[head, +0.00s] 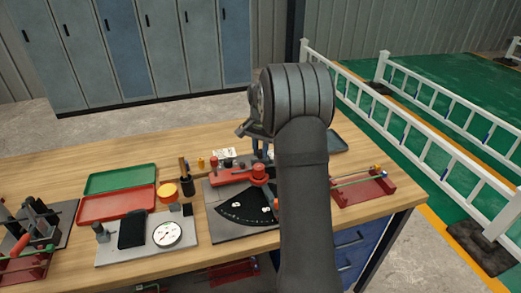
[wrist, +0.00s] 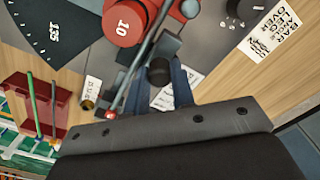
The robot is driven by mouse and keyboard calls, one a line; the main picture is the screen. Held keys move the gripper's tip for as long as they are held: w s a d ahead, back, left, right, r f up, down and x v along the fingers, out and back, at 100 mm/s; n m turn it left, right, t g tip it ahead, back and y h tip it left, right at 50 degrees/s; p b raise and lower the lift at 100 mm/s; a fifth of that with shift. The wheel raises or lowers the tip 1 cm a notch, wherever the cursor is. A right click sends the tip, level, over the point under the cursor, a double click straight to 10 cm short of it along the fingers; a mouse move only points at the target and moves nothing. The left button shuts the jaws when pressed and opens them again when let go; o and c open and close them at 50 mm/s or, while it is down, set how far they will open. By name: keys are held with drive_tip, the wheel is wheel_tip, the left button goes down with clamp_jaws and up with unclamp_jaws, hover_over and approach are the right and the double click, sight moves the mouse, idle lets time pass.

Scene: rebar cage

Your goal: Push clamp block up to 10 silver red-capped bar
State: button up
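The silver bar (wrist: 138,68) with a red cap (wrist: 111,114) runs slantwise through the wrist view. It passes beside a red round part marked 10 (wrist: 124,22), which seems to be the red roller in the head view (head: 259,171). A dark block with a black knob (wrist: 158,70), which looks like the clamp block, lies on the bar's other side; I cannot tell whether it touches the bar. My gripper (wrist: 160,84) is over this spot, its blue fingers apart on either side of the knob. In the head view my arm hides part of the bender.
A black angle dial (head: 245,208) lies on the bender's grey plate. A red rack with bars (head: 365,188) stands to the right. Red (head: 117,205) and green (head: 120,179) trays, a white gauge (head: 167,234) and a dark cup (head: 187,186) stand left. A printed card (wrist: 270,32) lies nearby.

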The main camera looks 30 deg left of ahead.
sight(261, 152)
clamp_jaws()
drive_tip(key=shift+s+d, duration=0.45)
drive_tip(key=o, duration=0.8)
unclamp_jaws()
drive_tip(key=shift+r, duration=0.1)
wheel_tip(261, 152, up, 17)
